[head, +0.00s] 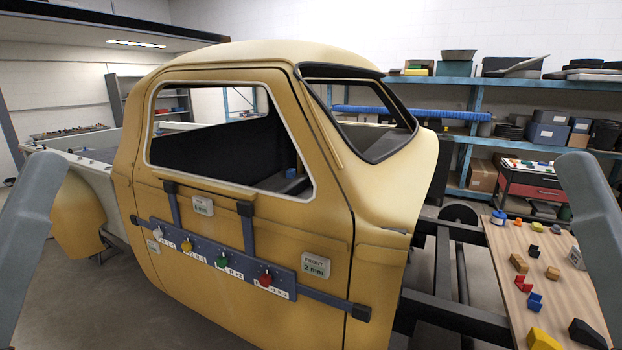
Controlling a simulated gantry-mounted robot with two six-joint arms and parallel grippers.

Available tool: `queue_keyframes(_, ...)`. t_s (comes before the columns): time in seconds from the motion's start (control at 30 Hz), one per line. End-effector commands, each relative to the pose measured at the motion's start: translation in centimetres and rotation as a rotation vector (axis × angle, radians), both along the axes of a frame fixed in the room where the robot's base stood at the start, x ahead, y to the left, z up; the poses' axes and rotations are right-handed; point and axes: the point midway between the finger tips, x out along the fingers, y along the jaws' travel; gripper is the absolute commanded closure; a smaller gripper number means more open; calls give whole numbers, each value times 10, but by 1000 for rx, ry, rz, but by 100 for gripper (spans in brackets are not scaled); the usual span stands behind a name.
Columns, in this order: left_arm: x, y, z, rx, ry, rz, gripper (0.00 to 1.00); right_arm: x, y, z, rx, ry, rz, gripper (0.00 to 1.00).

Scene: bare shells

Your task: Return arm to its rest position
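Grey links of my two arms show at the left and right edges of the head view. Neither gripper is in view, so what they hold is hidden. In front of me stands a yellow vehicle cab shell (190,285) with open window frames. A dark blue rail (249,262) is strapped across its door. The rail carries a white knob (157,233), a yellow knob (186,245), a green knob (222,261) and a red knob (265,279), with labels beside them.
A wooden table (508,262) at the right holds several small coloured blocks. Blue shelves (478,100) with boxes stand behind. A dark chassis frame (455,312) lies between cab and table. A label reading "FRONT 2 mm" (315,265) is on the door. Open floor (65,300) shows at the lower left.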

Motion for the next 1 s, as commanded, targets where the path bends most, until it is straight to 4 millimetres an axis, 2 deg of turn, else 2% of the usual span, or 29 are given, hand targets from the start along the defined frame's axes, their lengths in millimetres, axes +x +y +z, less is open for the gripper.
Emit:
queue_keyframes(0.03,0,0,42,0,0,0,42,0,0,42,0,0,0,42)
queue_keyframes(0.4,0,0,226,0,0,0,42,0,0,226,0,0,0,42)
queue_keyframes(0.5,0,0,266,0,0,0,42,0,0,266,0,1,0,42)
queue_keyframes(0.6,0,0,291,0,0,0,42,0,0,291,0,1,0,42)
queue_keyframes(0.7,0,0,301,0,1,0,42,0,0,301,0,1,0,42)
queue_keyframes(1.0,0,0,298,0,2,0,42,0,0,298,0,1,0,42)
